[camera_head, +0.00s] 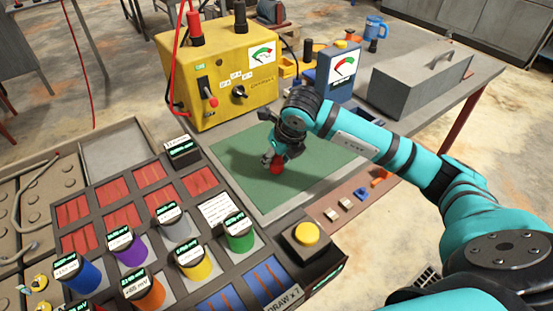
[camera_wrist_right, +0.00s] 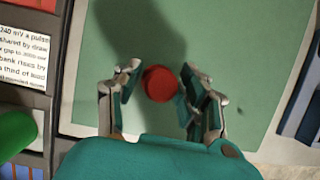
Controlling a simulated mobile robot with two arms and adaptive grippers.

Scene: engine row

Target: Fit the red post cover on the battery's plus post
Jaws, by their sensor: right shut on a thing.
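My right gripper (camera_head: 272,158) is over the green mat and shut on a small red round thing (camera_head: 277,164), which looks like the red post cover. In the right wrist view the red cover (camera_wrist_right: 160,84) shows as a round red top between the two fingers of my right gripper (camera_wrist_right: 158,88). I cannot tell how far it is above the mat. A yellow box (camera_head: 222,95) with a dial stands behind the mat, with a red post (camera_head: 195,28) and a black post (camera_head: 240,16) on top. I cannot tell which thing is the battery. My left gripper is out of view.
The green mat (camera_head: 240,185) is otherwise bare. Front left, a rack (camera_head: 110,180) holds several coloured cylinders and a yellow button (camera_head: 306,234). A blue meter (camera_head: 338,72) and a grey box (camera_head: 400,90) stand behind my right arm. A red cable hangs by the yellow box.

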